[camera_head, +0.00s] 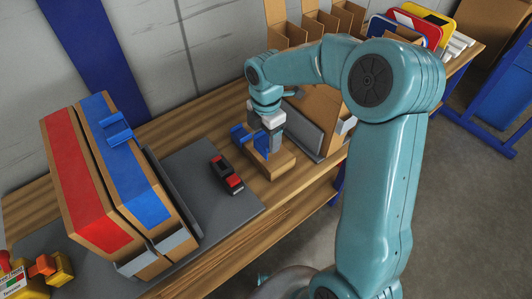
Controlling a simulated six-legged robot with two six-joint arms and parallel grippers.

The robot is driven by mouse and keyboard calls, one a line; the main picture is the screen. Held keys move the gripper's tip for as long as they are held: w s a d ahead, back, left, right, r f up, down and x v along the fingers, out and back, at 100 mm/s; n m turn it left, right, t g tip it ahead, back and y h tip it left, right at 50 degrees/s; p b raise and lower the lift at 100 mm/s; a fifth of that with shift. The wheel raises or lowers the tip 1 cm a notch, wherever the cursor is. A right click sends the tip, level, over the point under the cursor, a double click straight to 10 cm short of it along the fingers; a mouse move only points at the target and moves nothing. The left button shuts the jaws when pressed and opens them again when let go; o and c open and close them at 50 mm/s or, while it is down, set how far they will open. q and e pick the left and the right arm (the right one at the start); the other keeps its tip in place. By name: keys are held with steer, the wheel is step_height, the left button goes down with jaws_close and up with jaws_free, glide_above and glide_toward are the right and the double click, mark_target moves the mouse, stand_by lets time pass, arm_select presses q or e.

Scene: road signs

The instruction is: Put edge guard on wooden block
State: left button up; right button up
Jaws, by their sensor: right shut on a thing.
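My right gripper (270,122) points down in the middle of the head view, over the workbench. It is shut on a blue piece, which looks like the edge guard (240,133). The edge guard is at the top of a small wooden block (281,163) that lies on the bench. The gripper and arm partly cover both, so I cannot tell whether the guard rests fully on the block. My left gripper is not in view.
Left of the block, a red and black tool (228,175) lies on a grey mat (208,205). Tall boxes with red (80,175) and blue (130,165) faces stand further left. Cardboard bins (288,33) and signs (415,27) stand at the back right.

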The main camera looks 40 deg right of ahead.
mark_target(266, 144)
step_height(266, 144, down, 6)
steer(key=shift+f+b, duration=0.25)
steer(key=shift+b, duration=0.4)
steer(key=shift+r, duration=0.15)
steer(key=shift+f, duration=0.55)
steer(key=shift+f+b, duration=0.15)
steer(key=shift+b, duration=0.15)
steer(key=o, duration=1.1)
steer(key=shift+c, duration=0.2)
